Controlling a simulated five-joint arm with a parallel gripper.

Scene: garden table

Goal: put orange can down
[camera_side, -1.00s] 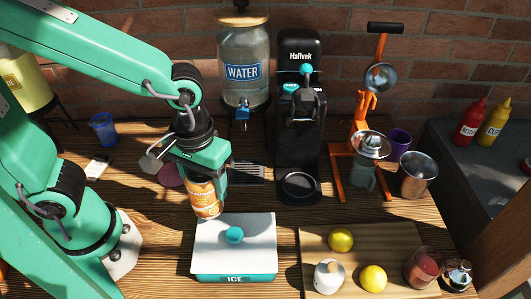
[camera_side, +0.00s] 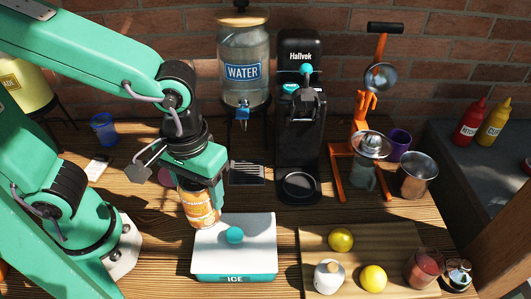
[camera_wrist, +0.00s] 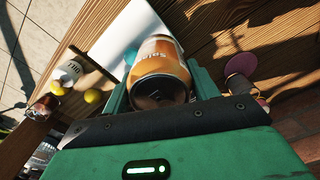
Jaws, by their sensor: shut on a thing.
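The orange can (camera_side: 201,207) is between the fingers of my gripper (camera_side: 200,196), which is shut on it. In the side view the can is nearly upright, just left of the ice box's back left corner. Whether its bottom touches the table I cannot tell. In the wrist view the orange can (camera_wrist: 160,73) sits between the two green fingers of my gripper (camera_wrist: 160,85), its dark end toward the camera. The wooden table (camera_side: 160,235) shows bare around it.
The ice box (camera_side: 258,262) with a white lid and teal knob stands close on the right. A cutting board (camera_side: 318,250) with lemons lies further right. Behind are a drip tray (camera_side: 247,173), a pink disc (camera_side: 167,177) and a black coffee machine (camera_side: 300,120). Bare table lies front left.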

